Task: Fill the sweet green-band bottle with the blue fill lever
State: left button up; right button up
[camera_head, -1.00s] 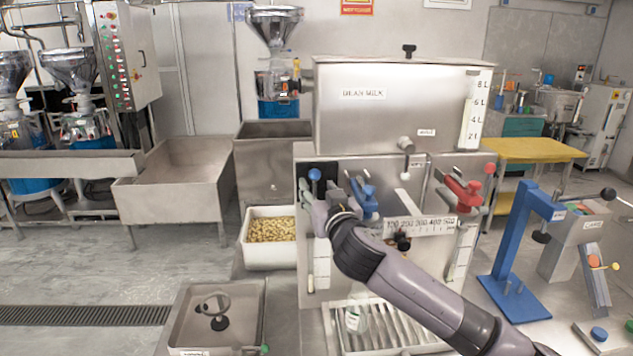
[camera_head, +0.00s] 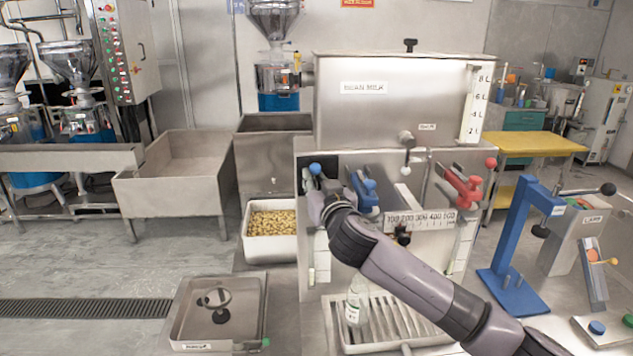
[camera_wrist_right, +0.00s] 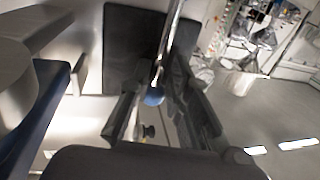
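A white bottle with a green label or band (camera_head: 357,303) stands upright on the slatted drip tray (camera_head: 350,340), partly behind my right arm. The blue-knobbed lever (camera_head: 315,168) is on the left of the filling machine's front panel. My right gripper (camera_head: 322,193) is at this lever, just below and right of the knob. In the right wrist view the blue knob (camera_wrist_right: 153,97) and its metal rod lie between my two dark fingers (camera_wrist_right: 157,120), which stand apart. Firm contact is not visible. My left gripper is not in view.
A blue clamp (camera_head: 367,192) and a red clamp (camera_head: 465,187) sit right of the lever. The bean milk tank (camera_head: 400,115) is above. A blue stand (camera_head: 520,235) is at right, and a steel basin (camera_head: 258,310) is at lower left.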

jog(key=shift+w+d, duration=0.1)
jog(key=shift+d, duration=0.05)
grip_shut()
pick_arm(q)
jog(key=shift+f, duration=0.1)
pick_arm(e)
jog(key=shift+f+b, duration=0.15)
jog(key=shift+b, duration=0.15)
pick_arm(q)
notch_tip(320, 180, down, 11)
jog(key=b, duration=1)
pick_arm(e)
jog(key=shift+s+f+t+y, duration=0.1)
jog(key=shift+s+f+t, duration=0.35)
jog(key=shift+s, duration=0.35)
jog(key=shift+s+f+t+y, duration=0.1)
jog(key=shift+s+f+t, duration=0.25)
jog(key=shift+s, duration=0.4)
jog(key=shift+s+f+t+y, duration=0.1)
jog(key=shift+s+f+t, duration=0.35)
jog(key=shift+s, duration=0.45)
